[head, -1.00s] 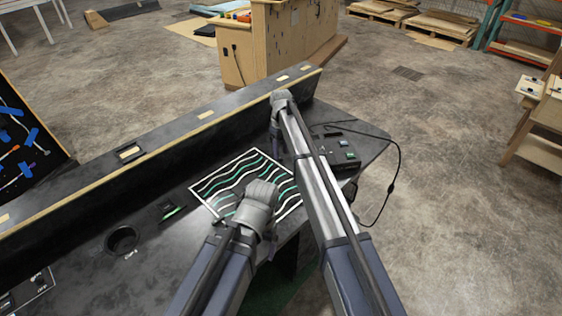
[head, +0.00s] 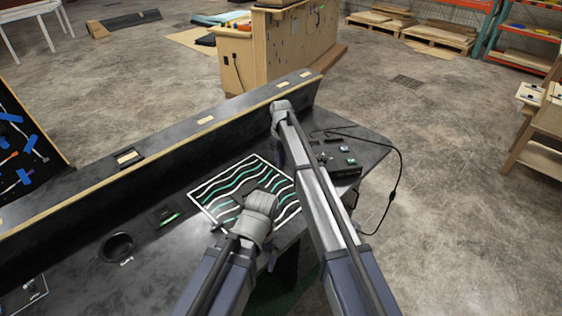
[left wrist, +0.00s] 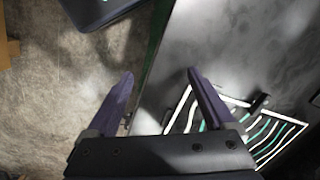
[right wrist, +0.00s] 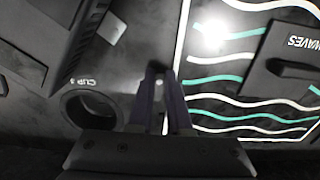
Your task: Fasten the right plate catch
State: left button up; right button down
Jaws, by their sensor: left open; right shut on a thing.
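The wave panel (head: 215,197), with a white border and wavy white and green lines, lies on the dark console. It also shows in the left wrist view (left wrist: 262,131). My right gripper (right wrist: 160,78) is beside the panel's border, its fingers close together on a small dark thing I cannot make out. A dark raised piece lettered "WAVES" (right wrist: 290,68) lies on the panel, right of these fingers. My left gripper (left wrist: 160,78) is open and empty at the console's front edge. A small dark block (left wrist: 258,102) lies by the panel. I cannot tell which piece is the right catch.
A raised ledge (head: 200,140) runs along the back. A dark box with buttons (head: 343,168) and a cable (head: 400,185) are at right.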

jog(key=shift+n, duration=0.3)
jog(key=n, duration=0.3)
jog(key=shift+w+d+n, duration=0.1)
jog(key=shift+w+n, duration=0.05)
jog(key=shift+n, duration=0.25)
jog(key=n, duration=0.4)
jog(key=shift+w, duration=0.1)
jog(key=n, duration=0.5)
jog(key=shift+w, duration=0.15)
jog(key=shift+w+n, duration=0.1)
jog(key=shift+n, duration=2.1)
jog(key=c, duration=0.9)
grip_release()
jog(key=shift+o, duration=0.2)
